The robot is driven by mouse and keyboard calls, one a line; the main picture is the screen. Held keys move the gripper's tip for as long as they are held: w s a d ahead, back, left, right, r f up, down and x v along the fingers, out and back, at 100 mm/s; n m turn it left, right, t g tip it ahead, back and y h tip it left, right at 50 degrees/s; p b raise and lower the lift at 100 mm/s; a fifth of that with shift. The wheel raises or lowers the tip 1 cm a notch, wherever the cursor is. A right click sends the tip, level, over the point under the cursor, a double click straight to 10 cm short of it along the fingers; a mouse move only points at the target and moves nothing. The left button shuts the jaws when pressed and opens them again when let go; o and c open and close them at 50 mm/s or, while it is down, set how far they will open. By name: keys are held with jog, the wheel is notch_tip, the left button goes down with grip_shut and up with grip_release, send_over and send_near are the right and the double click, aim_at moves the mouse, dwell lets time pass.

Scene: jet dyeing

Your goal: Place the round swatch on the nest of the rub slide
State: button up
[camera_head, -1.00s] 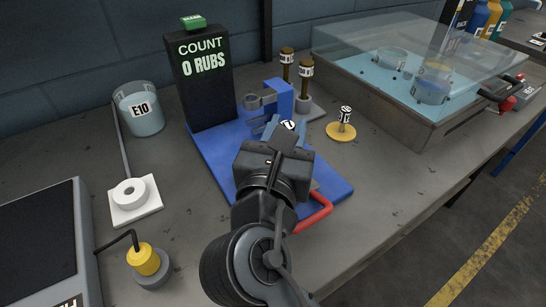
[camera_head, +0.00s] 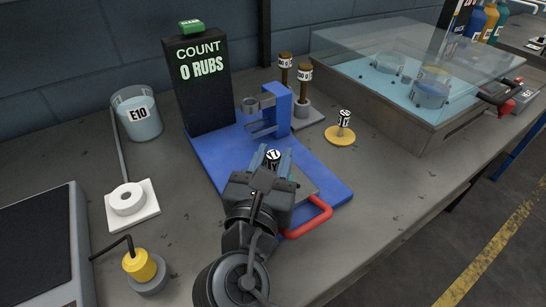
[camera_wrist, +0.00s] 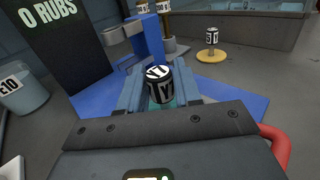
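My gripper (camera_head: 272,163) has its blue fingers on both sides of a black-and-white labelled knob (camera_wrist: 160,87), which also shows in the head view (camera_head: 273,156). I take the knob as the round swatch's; a little teal shows beneath it in the wrist view, but the disc is mostly hidden. The gripper is over the front part of the rub tester's blue base (camera_head: 222,160). The grey slide plate (camera_head: 308,183) with its red handle (camera_head: 312,218) is partly behind the gripper. The nest is hidden, and the swatch's height above it cannot be told.
A blue post with a ring arm (camera_head: 277,108) stands behind the gripper, beside the black counter (camera_head: 205,95) reading 0 RUBS. A yellow disc with a labelled knob (camera_head: 340,138) lies to the right.

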jog(key=o, duration=0.4)
jog(key=shift+r, duration=0.15)
jog(key=s, duration=0.4)
jog(key=s+a, duration=0.1)
jog(key=s, duration=0.3)
jog(key=s+a, duration=0.1)
jog(key=s, duration=0.2)
jog(key=shift+s+a+b, duration=0.1)
jog(key=shift+s+b, duration=0.25)
jog(key=shift+s, duration=0.05)
